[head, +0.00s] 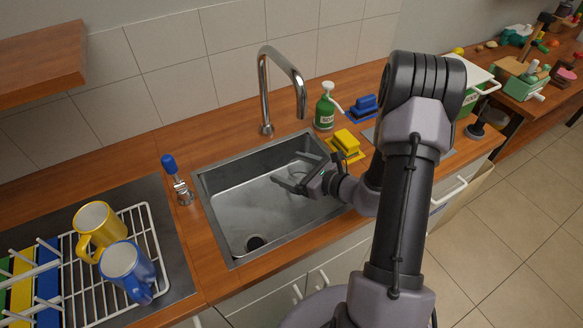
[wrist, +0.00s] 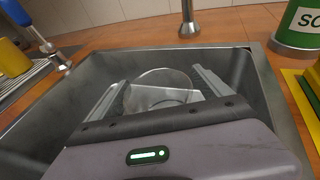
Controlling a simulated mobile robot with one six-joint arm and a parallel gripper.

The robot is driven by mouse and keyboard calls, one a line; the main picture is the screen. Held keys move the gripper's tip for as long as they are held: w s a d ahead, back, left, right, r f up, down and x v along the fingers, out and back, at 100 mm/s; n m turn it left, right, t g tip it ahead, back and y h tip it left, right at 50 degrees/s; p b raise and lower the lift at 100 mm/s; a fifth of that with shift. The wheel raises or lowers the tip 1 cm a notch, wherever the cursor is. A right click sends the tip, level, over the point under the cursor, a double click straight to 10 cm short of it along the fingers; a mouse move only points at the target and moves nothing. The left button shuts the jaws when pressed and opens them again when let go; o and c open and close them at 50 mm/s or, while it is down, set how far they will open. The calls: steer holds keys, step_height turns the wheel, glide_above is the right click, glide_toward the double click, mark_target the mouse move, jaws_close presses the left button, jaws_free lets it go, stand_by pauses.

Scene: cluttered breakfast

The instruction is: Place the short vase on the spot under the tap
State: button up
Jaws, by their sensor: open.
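My gripper (head: 287,172) is inside the sink basin, low and toward its right side, with its fingers pointing left in the head view. In the wrist view its two fingers (wrist: 157,92) are spread apart. A clear glass round-rimmed thing (wrist: 160,80), which looks like the short vase, shows between and beyond the fingers. It is see-through, so I cannot tell whether it touches them or stands on the basin floor.
The steel sink (head: 225,215) has a dark drain (head: 256,243) at the front left. A soap bottle (head: 325,107) and yellow sponge (head: 347,140) stand right of it. The basin's left half is clear.

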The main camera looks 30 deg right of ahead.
steer(key=p+v, duration=0.3)
steer(key=v, duration=0.9)
steer(key=s+a+r+n+g+y, duration=0.2)
steer(key=a+r+n+g, duration=0.2)
steer(key=a+r+n, duration=0.4)
steer(key=s+a+r+n+g+y, duration=0.1)
steer(key=a+r+n+g, duration=0.35)
steer(key=a, duration=0.45)
steer(key=s+a+r+n+h, duration=0.2)
steer(key=s+r+n+h, duration=0.1)
steer(key=s+r+n, duration=0.2)
steer(key=s+a+r+n+t+h, duration=0.1)
steer(key=s+r+n+h, duration=0.3)
steer(key=n, duration=0.5)
steer(key=shift+s+a+r, duration=0.45)
steer(key=shift+s+a, duration=0.05)
steer(key=shift+s, duration=0.35)
